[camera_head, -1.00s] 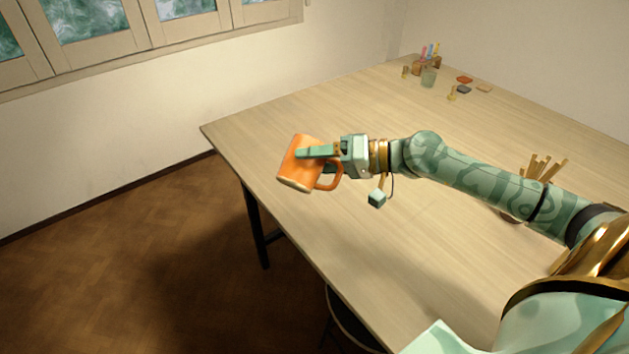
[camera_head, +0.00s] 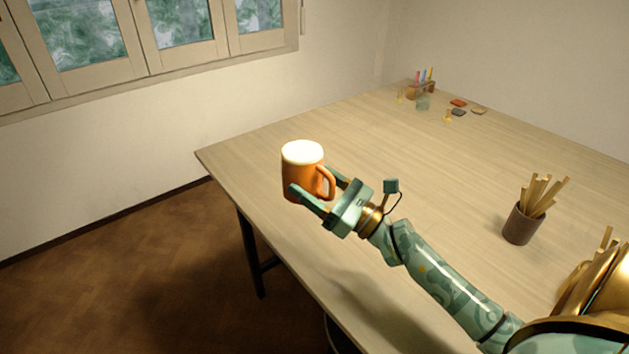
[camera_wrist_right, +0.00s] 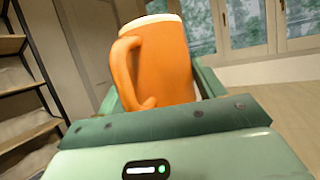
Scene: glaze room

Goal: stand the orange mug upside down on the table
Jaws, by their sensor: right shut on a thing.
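The orange mug (camera_head: 297,178) is in my right gripper (camera_head: 312,192), near the left edge of the table (camera_head: 430,240). The gripper is shut on the mug, its fingers along the lower sides. The mug is roughly upright in axis, with a pale, bright round end on top. I cannot tell whether this end is mouth or base. The handle points right, towards my wrist. The mug appears held above the table; its lower end is partly hidden by a finger. In the right wrist view the mug (camera_wrist_right: 165,65) shows its handle and pale upper band. My left gripper is not in view.
A brown cup of wooden sticks (camera_head: 520,226) stands to the right of my forearm. A holder with coloured tools (camera_head: 420,90), a glass jar (camera_head: 423,102) and small pieces lie at the far end. The middle of the table is clear.

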